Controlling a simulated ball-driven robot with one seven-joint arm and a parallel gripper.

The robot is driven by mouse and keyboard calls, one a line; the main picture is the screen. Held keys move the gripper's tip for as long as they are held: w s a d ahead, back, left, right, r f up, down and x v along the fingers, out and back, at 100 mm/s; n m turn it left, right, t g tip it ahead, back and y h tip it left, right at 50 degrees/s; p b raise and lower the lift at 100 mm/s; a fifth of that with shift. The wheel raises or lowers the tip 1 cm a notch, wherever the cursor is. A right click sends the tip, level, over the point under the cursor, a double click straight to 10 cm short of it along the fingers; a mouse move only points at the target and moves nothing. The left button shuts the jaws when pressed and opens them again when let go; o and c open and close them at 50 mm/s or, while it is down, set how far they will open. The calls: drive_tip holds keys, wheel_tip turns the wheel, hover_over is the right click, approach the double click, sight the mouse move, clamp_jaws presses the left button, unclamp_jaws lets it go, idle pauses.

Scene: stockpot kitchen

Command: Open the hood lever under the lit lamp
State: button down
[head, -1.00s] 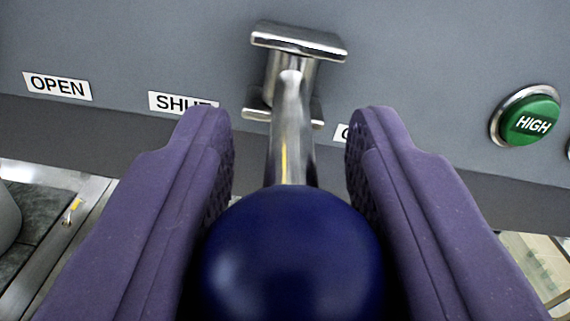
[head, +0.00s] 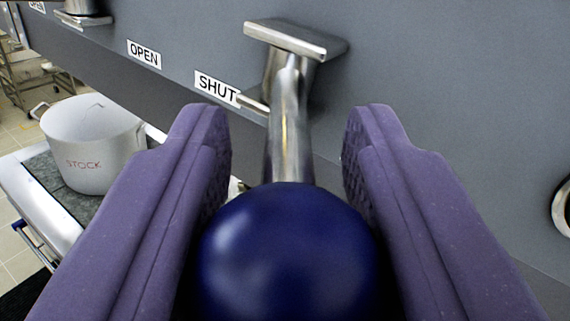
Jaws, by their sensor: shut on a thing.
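The hood lever has a steel shaft (head: 288,130) that comes out of a metal bracket (head: 295,40) on the grey hood panel (head: 420,90). Its dark blue ball knob (head: 288,255) fills the lower middle of the view. My gripper (head: 287,150), with two purple fingers, is shut on the ball knob, one finger on each side. A SHUT label (head: 217,88) is just left of the lever, and an OPEN label (head: 144,54) is further left. No lamp is in view.
A white pot marked STOCK (head: 92,145) stands on a steel-edged counter at the left, below the hood. Another lever bracket (head: 82,12) is at the upper left. The rim of a round button (head: 563,208) shows at the right edge.

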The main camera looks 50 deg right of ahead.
idle(0.3)
drive_tip(key=c, duration=0.7)
unclamp_jaws()
drive_tip(key=shift+d, duration=0.1)
drive_tip(key=shift+s, duration=0.1)
drive_tip(key=b+v, duration=0.1)
drive_tip(key=v, duration=0.6)
drive_tip(key=shift+s+a, duration=0.3)
